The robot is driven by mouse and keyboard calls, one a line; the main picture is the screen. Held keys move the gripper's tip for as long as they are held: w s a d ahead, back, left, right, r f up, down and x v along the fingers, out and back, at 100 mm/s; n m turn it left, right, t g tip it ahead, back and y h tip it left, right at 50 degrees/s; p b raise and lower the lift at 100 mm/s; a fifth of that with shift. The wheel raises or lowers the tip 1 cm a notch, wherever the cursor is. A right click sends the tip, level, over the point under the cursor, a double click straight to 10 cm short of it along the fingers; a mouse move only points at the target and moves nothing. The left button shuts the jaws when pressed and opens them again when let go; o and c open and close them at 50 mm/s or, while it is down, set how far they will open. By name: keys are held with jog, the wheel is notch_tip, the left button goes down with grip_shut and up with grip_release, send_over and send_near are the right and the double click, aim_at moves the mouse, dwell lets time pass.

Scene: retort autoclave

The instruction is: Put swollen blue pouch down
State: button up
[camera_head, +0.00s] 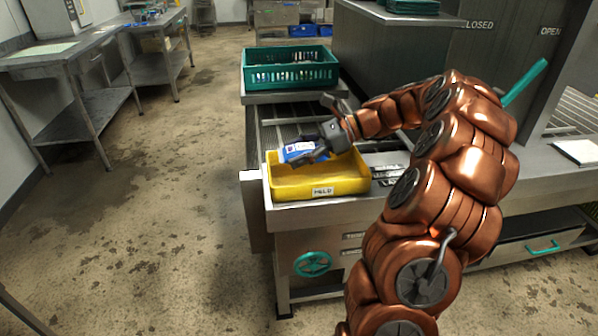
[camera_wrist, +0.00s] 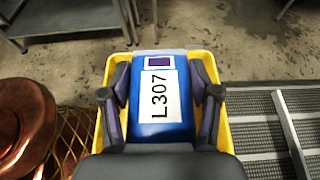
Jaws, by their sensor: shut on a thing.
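The blue pouch (camera_head: 298,151) has a white label and is held at the yellow bin, in the upper left part of its opening. In the wrist view the pouch (camera_wrist: 177,128) fills the space between the fingers and its label reads "L307". My gripper (camera_head: 315,148) is shut on the pouch, with one finger along each side; it also shows in the wrist view (camera_wrist: 163,95). The yellow bin (camera_head: 320,187) carries a tag that appears to read "HELD" and stands at the front end of the steel counter. Whether the pouch touches the bin floor cannot be told.
A green crate (camera_head: 290,68) stands behind on the counter, past a ribbed conveyor bed (camera_head: 285,112). A teal handwheel (camera_head: 312,264) sits on the counter's front. Steel tables (camera_head: 60,62) stand at the left. The floor between is clear.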

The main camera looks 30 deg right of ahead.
aim_at(297, 180)
jog(key=shift+f, duration=2.65)
jog(key=shift+f, duration=0.1)
jog(key=o, duration=1.2)
jog(key=shift+d, duration=0.1)
jog(key=v, duration=1.2)
jog(key=shift+r, duration=0.25)
